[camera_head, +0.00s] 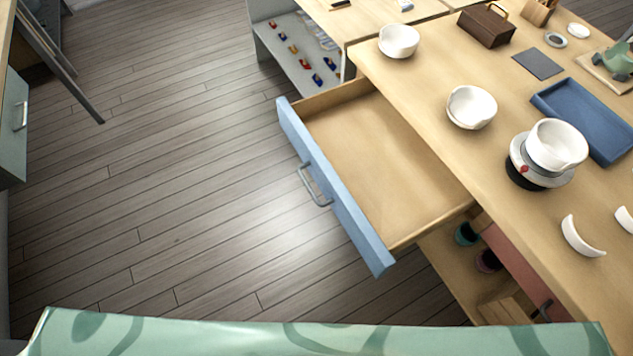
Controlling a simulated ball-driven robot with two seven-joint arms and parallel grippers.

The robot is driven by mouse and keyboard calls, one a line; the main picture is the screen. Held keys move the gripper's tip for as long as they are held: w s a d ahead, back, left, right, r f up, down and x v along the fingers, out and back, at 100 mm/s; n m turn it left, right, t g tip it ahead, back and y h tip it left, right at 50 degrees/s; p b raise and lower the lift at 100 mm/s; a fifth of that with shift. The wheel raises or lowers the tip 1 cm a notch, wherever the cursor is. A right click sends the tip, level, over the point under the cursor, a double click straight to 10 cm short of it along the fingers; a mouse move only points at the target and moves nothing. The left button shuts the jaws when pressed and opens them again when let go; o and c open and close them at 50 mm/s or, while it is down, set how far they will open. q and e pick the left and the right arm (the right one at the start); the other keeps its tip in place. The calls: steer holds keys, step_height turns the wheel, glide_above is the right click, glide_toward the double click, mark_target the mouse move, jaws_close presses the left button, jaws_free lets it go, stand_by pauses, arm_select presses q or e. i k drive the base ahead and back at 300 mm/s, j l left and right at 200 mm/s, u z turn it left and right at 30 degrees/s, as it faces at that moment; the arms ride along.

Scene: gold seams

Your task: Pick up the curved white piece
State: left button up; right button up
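A curved white piece (581,238) lies on the wooden worktop (520,221) near the right side of the head view. It looks like a thin crescent, a shard of a bowl. A second white piece (625,220) shows at the right edge of the picture and is partly cut off. Neither of my grippers is in view, so no gripper shows near the pieces.
An open, empty drawer (380,150) with a blue front juts out from the worktop. White bowls (471,107) stand on top, one on a round stand (525,172). A blue tray (575,108) lies behind. The wooden floor (190,190) at left is clear.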

mark_target(568, 229)
steer(key=z, duration=1.95)
